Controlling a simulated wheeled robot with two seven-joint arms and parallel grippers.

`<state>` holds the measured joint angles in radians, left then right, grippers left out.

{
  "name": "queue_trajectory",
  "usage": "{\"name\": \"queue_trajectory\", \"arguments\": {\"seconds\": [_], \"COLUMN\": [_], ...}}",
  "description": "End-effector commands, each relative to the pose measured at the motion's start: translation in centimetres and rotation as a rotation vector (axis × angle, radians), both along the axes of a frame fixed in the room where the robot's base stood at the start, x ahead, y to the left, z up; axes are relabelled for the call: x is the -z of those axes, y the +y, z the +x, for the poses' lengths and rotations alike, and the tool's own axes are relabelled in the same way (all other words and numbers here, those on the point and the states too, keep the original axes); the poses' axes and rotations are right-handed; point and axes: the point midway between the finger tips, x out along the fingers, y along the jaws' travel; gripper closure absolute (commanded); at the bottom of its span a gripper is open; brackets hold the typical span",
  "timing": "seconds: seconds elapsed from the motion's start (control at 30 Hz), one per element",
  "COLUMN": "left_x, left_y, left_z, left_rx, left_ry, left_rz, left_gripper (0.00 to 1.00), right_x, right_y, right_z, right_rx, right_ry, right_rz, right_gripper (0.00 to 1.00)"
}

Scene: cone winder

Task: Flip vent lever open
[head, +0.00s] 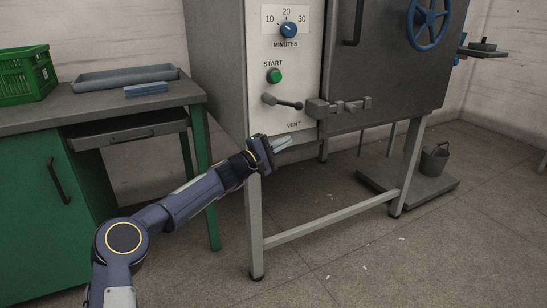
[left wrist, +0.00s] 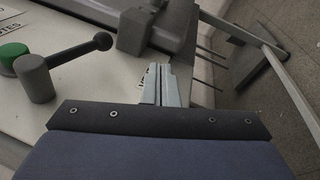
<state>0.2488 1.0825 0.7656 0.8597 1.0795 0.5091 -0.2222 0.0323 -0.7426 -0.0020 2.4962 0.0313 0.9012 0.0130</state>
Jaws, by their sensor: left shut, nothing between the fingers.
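The vent lever (head: 284,102) is a grey handle with a dark ball end on the white panel, above the VENT label (head: 293,126). Its arm lies nearly level, with the ball end to the right of the pivot. The lever (left wrist: 72,54) also shows at the upper left in the left wrist view, with its round grey hub. My left gripper (head: 284,143) is shut and empty, just below the VENT label and apart from the lever. In the left wrist view its closed fingertips (left wrist: 158,70) partly cover the label. My right gripper is in neither view.
A green START button (head: 274,75) and blue minutes dial (head: 288,30) sit above the lever. A grey door latch (head: 338,106) projects just right of the ball end. A bench with a green crate (head: 25,75) and grey tray (head: 125,77) stands at left.

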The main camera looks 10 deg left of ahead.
Motion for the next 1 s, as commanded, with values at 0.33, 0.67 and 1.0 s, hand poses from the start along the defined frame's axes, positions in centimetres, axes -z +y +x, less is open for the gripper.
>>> {"name": "queue_trajectory", "arguments": {"seconds": [0.33, 0.67, 1.0], "left_x": [2.0, 2.0, -2.8], "left_y": [2.5, 2.5, -2.7], "left_z": [-2.5, -2.6, -12.3], "left_rx": [-0.001, -0.001, 0.181], "left_ry": [0.0, 0.0, -0.137], "left_rz": [0.0, 0.001, 0.374], "left_gripper": [1.0, 1.0, 1.0], "right_x": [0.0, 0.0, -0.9], "right_y": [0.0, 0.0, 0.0], "right_z": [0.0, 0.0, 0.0], "right_rx": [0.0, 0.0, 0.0], "right_ry": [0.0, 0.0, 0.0], "right_rz": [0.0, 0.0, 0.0], "right_gripper": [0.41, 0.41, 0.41]}}
